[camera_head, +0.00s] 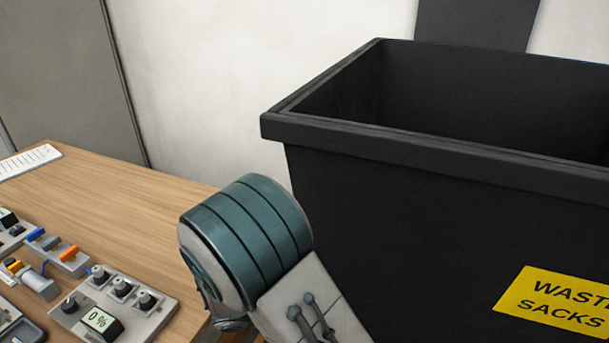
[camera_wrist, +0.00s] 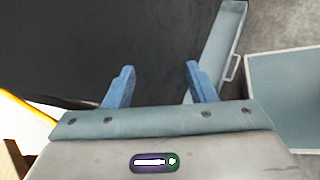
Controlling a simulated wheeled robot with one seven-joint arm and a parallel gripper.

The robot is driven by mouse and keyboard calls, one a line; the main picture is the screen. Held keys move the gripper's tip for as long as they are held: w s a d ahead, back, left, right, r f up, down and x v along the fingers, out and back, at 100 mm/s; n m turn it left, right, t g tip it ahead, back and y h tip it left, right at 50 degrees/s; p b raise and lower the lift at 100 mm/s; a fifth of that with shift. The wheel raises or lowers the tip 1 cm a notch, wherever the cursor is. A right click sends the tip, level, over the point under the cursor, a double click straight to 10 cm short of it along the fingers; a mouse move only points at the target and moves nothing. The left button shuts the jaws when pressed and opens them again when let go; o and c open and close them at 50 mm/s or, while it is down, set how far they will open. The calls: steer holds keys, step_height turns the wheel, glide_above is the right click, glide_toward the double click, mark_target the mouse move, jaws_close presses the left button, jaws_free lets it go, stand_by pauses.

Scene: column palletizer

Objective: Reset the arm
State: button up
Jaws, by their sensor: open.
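My gripper (camera_wrist: 159,85) shows in the wrist view with its two blue fingers set wide apart. It is open, and nothing is seen between the fingers. A dark surface fills the view beyond them. In the head view my arm, with a teal joint and pale link, rises at the bottom centre, in front of the bin and beside the table. The gripper itself cannot be made out in the head view.
A large black bin (camera_head: 400,210) with a yellow "WASTE SACKS" label (camera_head: 556,303) stands at the right. A wooden table (camera_head: 130,205) at the left holds control boxes (camera_head: 112,305) and a white strip (camera_head: 28,161). Grey-blue trays (camera_wrist: 285,95) lie right in the wrist view.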

steer(key=s+d+r+m+y+p, duration=0.1)
steer(key=s+d+r+m+y, duration=0.2)
steer(key=r, duration=0.4)
steer(key=s+d+r+m+y+p, duration=0.1)
steer(key=s+d+r+m+y, duration=0.2)
steer(key=r+m, duration=0.4)
steer(key=s+d+r+m+g+y+p, duration=0.1)
steer(key=s+d+r+m+y+p, duration=0.1)
steer(key=s+d+r+m+y, duration=0.2)
step_height(320, 180, up, 3)
steer(key=d+m+y, duration=0.1)
steer(key=d+m, duration=0.1)
steer(key=m, duration=0.1)
steer(key=shift+r, duration=0.15)
